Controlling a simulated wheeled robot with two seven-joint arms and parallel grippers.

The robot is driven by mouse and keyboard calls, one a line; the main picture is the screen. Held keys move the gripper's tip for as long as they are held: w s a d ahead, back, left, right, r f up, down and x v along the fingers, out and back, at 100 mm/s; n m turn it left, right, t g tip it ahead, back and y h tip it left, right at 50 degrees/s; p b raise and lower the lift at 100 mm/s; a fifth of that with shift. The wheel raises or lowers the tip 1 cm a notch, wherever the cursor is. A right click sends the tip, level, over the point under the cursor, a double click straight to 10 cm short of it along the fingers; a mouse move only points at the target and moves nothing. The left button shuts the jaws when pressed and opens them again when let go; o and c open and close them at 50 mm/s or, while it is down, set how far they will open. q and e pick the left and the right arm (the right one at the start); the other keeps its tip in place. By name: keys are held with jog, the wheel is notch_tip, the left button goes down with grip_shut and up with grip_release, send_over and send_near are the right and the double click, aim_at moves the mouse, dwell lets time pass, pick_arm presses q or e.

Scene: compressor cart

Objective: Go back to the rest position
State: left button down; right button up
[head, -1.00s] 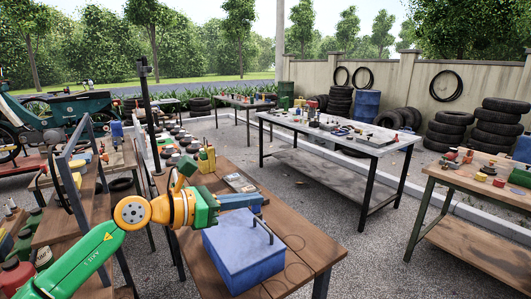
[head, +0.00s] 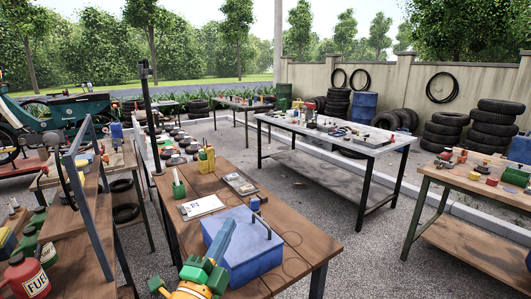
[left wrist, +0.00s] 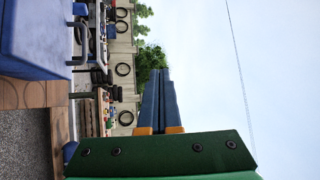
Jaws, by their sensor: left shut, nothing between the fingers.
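My left gripper (head: 230,224) is at the bottom of the head view, green and orange with blue fingers pointing up and away. Its fingers lie together, empty, in front of the left side of the blue box (head: 262,258) in the picture; I cannot tell the gap between them. In the left wrist view the two blue fingers (left wrist: 159,72) are closed side by side against the sky, and the blue box (left wrist: 35,40) is at the upper left, apart from them. My right gripper does not show clearly in either view.
A shelf rack with a red fuel can (head: 28,277) is at left. Gravel (head: 370,250) is free between the tables.

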pick_arm(q)
jog(key=s+a+f+n+g+y, duration=0.4)
jog(key=s+f+n, duration=0.15)
jog(key=f, duration=0.45)
jog(key=s+a+f+n+g+y, duration=0.3)
jog(key=s+a+f+n+g, duration=0.1)
jog(key=f+n, duration=0.4)
jog(key=s+a+f+n+g, duration=0.1)
jog(key=s+f+n+g, duration=0.1)
jog(key=s+f+g, duration=0.5)
jog(key=s+f+n+g, duration=0.15)
jog(key=s+f, duration=0.25)
jog(key=s, duration=0.7)
jog(key=s+f+g, duration=0.1)
jog(key=s+f, duration=0.2)
jog(key=f, duration=1.5)
jog(key=s+a+f+g, duration=0.1)
jog(key=s+a+f, duration=0.1)
jog(key=s+f, duration=0.7)
jog(key=s, duration=0.3)
jog(key=shift+f+h, duration=0.15)
jog(key=shift+h, duration=0.15)
